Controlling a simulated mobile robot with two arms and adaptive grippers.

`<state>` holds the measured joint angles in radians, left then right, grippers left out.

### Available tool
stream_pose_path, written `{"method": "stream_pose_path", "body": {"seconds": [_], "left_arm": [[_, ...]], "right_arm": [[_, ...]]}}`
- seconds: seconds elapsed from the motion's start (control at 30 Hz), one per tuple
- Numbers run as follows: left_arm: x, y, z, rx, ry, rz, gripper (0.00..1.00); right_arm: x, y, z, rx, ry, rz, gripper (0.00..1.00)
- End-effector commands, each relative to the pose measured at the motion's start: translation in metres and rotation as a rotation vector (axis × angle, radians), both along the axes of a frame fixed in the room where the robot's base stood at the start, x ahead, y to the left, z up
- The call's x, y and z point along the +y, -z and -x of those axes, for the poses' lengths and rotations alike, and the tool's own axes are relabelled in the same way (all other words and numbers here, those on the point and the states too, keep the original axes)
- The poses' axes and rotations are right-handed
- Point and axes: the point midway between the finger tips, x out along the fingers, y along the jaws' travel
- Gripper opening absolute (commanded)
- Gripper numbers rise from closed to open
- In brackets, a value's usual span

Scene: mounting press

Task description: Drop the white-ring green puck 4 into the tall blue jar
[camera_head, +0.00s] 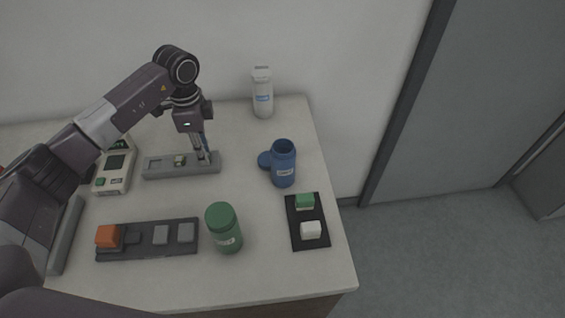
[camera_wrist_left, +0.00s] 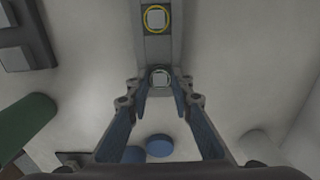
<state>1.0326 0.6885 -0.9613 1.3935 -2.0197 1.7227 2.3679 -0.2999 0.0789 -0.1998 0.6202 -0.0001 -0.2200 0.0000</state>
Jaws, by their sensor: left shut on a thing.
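The grey slotted holder (camera_head: 153,171) lies at the middle back of the table. My left gripper (camera_head: 203,158) points down at its right end, shut on the white-ring puck (camera_wrist_left: 160,78), which shows between the fingertips in the left wrist view and still looks seated in the holder or just above it. The fingers hide it in the head view. The tall blue jar (camera_head: 284,166) stands open and upright to the right. My right gripper is not in view.
A blue lid (camera_head: 265,159) lies beside the jar. A green lidded jar (camera_head: 224,228) stands in front, a white bottle (camera_head: 262,92) behind. A black mat (camera_head: 295,220) holds green and white blocks. A dark tray (camera_head: 148,251) with an orange block (camera_head: 107,236) and a meter (camera_head: 115,170) are left.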

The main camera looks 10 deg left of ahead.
Motion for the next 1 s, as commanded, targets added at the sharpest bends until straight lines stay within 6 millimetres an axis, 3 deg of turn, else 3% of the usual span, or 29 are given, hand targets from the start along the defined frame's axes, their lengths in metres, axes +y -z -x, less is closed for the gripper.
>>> {"method": "stream_pose_path", "body": {"seconds": [1.0], "left_arm": [[0.000, -0.054, 0.000, -0.001, 0.000, 0.000, 0.05]], "right_arm": [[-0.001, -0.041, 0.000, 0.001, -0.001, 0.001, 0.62]]}}
